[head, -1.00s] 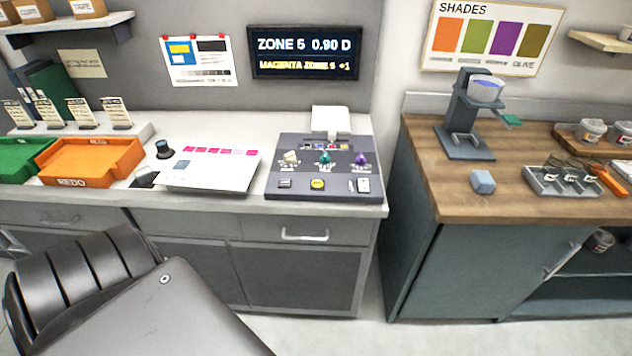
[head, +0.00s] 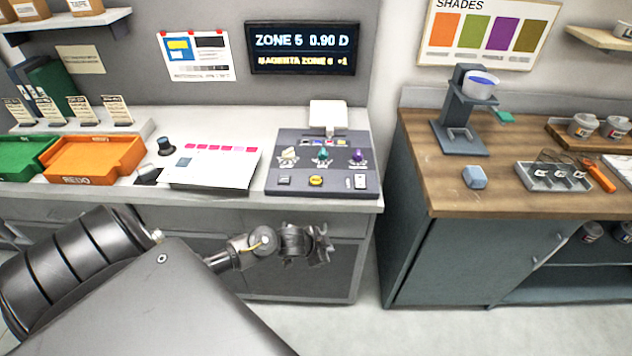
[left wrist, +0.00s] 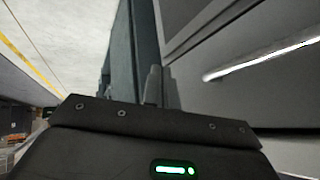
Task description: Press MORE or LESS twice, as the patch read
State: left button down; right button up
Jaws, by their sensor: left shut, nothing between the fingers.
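The grey control console (head: 272,178) lies on the white counter. It carries a cream knob (head: 288,156), a teal knob (head: 322,154) and a purple knob (head: 357,156). The wall display (head: 303,48) reads "ZONE 5 0.90 D" above a blurred yellow magenta line ending "+1". My left gripper (head: 320,246) is shut and empty, in front of the cabinet below the console; it shows in the left wrist view (left wrist: 154,86).
A cabinet handle shows in the left wrist view (left wrist: 262,60). An orange tray (head: 95,158) and a dark round knob (head: 165,146) stand left of the sheet. A wooden-topped counter (head: 450,185) stands right across a gap. The floor (head: 400,335) shows clear there.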

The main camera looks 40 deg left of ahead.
pick_arm(q)
jog(key=w+a+r+m+t, duration=0.1)
jog(key=w+r, duration=0.2)
jog(key=r, duration=0.3)
jog(key=w+a+r+m, duration=0.1)
jog(key=w+r+m, duration=0.1)
jog(key=r, duration=0.3)
notch_tip(320, 180, up, 17)
jog(key=m+p, duration=0.2)
send_over(312, 181)
jog(key=shift+f+h, duration=0.2)
jog(key=shift+h, duration=0.2)
jog(key=shift+b, duration=0.3)
notch_tip(312, 181, down, 7)
jog(key=b, duration=0.7)
jog(key=shift+w, duration=0.1)
jog(key=shift+f+b, duration=0.6)
jog(key=shift+f, duration=0.35)
jog(key=shift+f, duration=0.4)
